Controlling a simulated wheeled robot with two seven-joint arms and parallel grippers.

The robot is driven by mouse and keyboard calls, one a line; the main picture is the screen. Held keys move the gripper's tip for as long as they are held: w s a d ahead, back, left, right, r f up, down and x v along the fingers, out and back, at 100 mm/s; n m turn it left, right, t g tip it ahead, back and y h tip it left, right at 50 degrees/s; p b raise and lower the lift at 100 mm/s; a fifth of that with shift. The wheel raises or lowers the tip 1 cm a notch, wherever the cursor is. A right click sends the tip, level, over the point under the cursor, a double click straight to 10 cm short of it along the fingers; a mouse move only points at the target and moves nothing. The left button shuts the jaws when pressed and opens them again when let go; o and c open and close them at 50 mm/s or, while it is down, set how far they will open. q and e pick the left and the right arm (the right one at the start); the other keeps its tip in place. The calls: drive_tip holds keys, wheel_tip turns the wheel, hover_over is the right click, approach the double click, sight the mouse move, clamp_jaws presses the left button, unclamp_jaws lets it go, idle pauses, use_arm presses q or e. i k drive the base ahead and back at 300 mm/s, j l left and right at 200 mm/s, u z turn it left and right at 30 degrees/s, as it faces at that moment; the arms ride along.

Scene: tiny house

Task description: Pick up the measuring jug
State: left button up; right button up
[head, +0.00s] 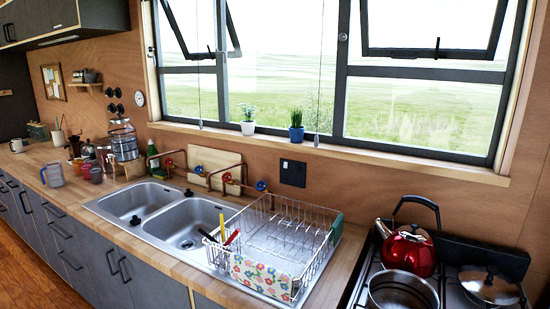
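A translucent bluish jug with a handle on its left, which looks like the measuring jug (54,175), stands upright on the wooden counter (120,196) at the far left in the head view. It is near the counter's front edge, left of the sink. Small cups stand close to its right. It is small in the picture, so any markings on it cannot be made out. Neither of my grippers shows in the head view.
A double sink (166,213) is in the middle, with a dish rack (285,240) to its right. A red kettle (407,250) and a pot (402,292) stand on the stove at the right. A glass dispenser (124,142) and several small items stand behind the jug.

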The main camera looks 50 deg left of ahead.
sight(53, 171)
drive_tip(key=u, duration=2.9)
drive_tip(key=i, duration=0.1)
